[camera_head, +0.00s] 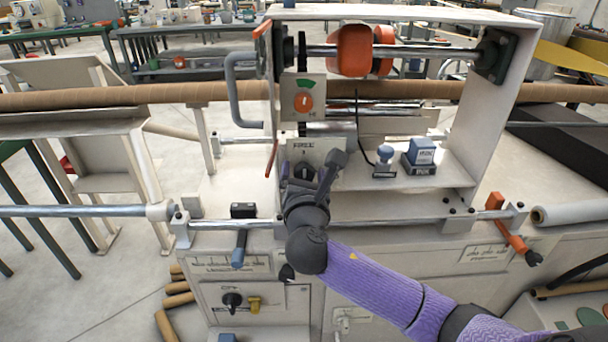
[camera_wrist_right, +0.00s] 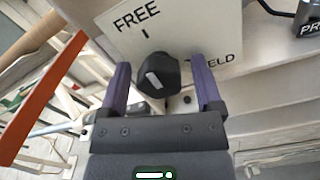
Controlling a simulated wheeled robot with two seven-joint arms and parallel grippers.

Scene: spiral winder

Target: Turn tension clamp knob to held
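The tension clamp knob (camera_wrist_right: 160,73) is a dark, faceted knob with a white pointer mark. It sits on a pale plate (camera_wrist_right: 190,30) lettered FREE at upper left and, partly hidden, a word ending "ELD" at right. The mark's slant lies roughly toward the FREE side. My right gripper (camera_wrist_right: 159,66) is open, one purple-grey finger on each side of the knob, with visible gaps to it. In the head view the right gripper (camera_head: 308,180) is in front of the FREE plate (camera_head: 318,148) and hides most of the knob. My left gripper is not in view.
An orange lever (camera_wrist_right: 42,88) stands left of the gripper in the wrist view. A grey crank handle (camera_head: 240,90) and an orange dial (camera_head: 303,101) are above the plate. A blue-topped stamp (camera_head: 421,152) and a knobbed stamp (camera_head: 385,158) stand on the shelf at right.

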